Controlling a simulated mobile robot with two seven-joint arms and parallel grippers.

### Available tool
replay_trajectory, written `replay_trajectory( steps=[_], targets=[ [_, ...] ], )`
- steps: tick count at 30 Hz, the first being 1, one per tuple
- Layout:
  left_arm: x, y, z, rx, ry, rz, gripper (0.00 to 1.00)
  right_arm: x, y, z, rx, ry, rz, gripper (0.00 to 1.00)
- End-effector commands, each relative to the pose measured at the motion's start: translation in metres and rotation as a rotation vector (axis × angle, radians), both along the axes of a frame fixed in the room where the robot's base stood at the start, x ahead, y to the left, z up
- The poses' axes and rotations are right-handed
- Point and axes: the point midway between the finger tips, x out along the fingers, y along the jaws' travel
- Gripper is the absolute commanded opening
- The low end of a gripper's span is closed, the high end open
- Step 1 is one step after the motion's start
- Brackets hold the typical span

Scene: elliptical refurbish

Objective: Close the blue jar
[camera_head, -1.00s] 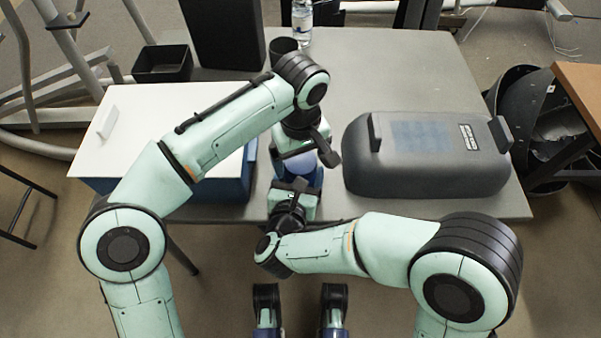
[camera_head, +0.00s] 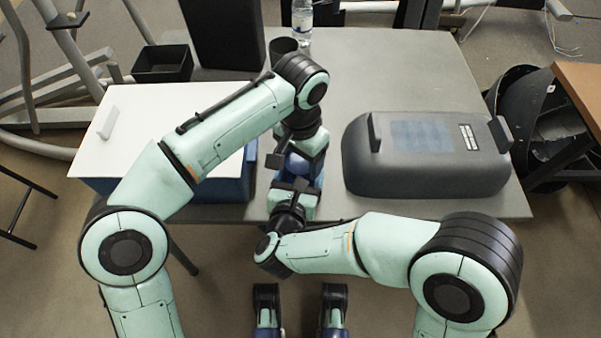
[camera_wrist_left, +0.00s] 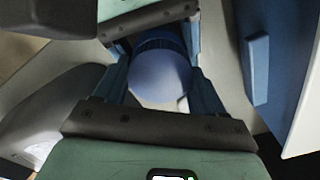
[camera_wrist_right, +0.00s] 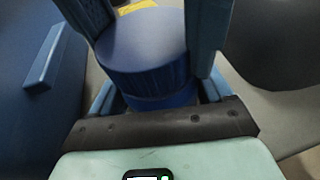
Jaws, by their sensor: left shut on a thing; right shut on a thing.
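The blue jar (camera_head: 300,164) stands upright near the table's front edge, largely hidden by my grippers. Its round lid (camera_wrist_left: 160,78), smooth on top with a ridged rim, shows in the left wrist view between my fingers. In the right wrist view the ridged blue side of the lid (camera_wrist_right: 148,85) is plain, above the jar body. My left gripper (camera_head: 302,158) comes from behind and is shut on the lid. My right gripper (camera_head: 293,188) comes from the front and is shut on the jar. The exact finger contacts are hidden, and I cannot tell how tightly the lid sits.
A blue box with a white top (camera_head: 130,120) stands close on the left. A dark grey rounded case (camera_head: 430,160) stands close on the right. A black cup (camera_head: 283,48) and a water bottle (camera_head: 302,20) are at the back. The table's back right (camera_head: 400,75) is clear.

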Motion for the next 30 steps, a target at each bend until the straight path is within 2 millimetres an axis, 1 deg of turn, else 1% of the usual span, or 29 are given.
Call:
replay_trajectory(
  steps=[1,3,7,11,18,19,20,21,30],
  targets=[
    [-0.0002,-0.0002,0.0003,-0.001,-0.001,-0.096,0.34,0.0000,0.0001,0.0004,0.001,-0.001,0.000,0.00],
    [-0.0002,-0.0005,0.0002,-0.001,-0.001,-0.218,0.34,0.0000,0.0001,0.0004,0.001,-0.001,0.000,0.00],
    [-0.0002,-0.0005,0.0001,-0.001,-0.001,-0.365,0.34,0.0000,0.0001,0.0004,0.001,-0.001,0.000,0.00],
    [-0.0002,-0.0005,0.0001,-0.001,-0.001,-0.413,0.34,0.0000,0.0001,0.0004,0.001,-0.001,0.000,0.00],
    [-0.0002,-0.0005,0.0001,-0.001,-0.001,-0.413,0.34,0.0000,0.0001,0.0004,0.000,-0.001,0.000,0.00],
    [-0.0002,-0.0005,0.0001,-0.001,-0.001,-0.412,0.80,0.0000,0.0001,0.0004,0.000,-0.001,0.000,0.00],
    [-0.0002,-0.0005,0.0001,-0.001,-0.001,-0.412,0.90,0.0000,0.0001,0.0004,0.000,-0.001,0.000,0.00],
    [-0.0003,-0.0005,0.0000,-0.001,-0.001,-0.412,0.96,0.0000,0.0001,0.0004,0.000,-0.001,0.000,0.00],
    [-0.0019,-0.0016,0.0012,-0.002,0.004,-0.414,0.96,0.0006,0.0001,0.0004,0.001,-0.001,0.000,0.00]
  ],
)
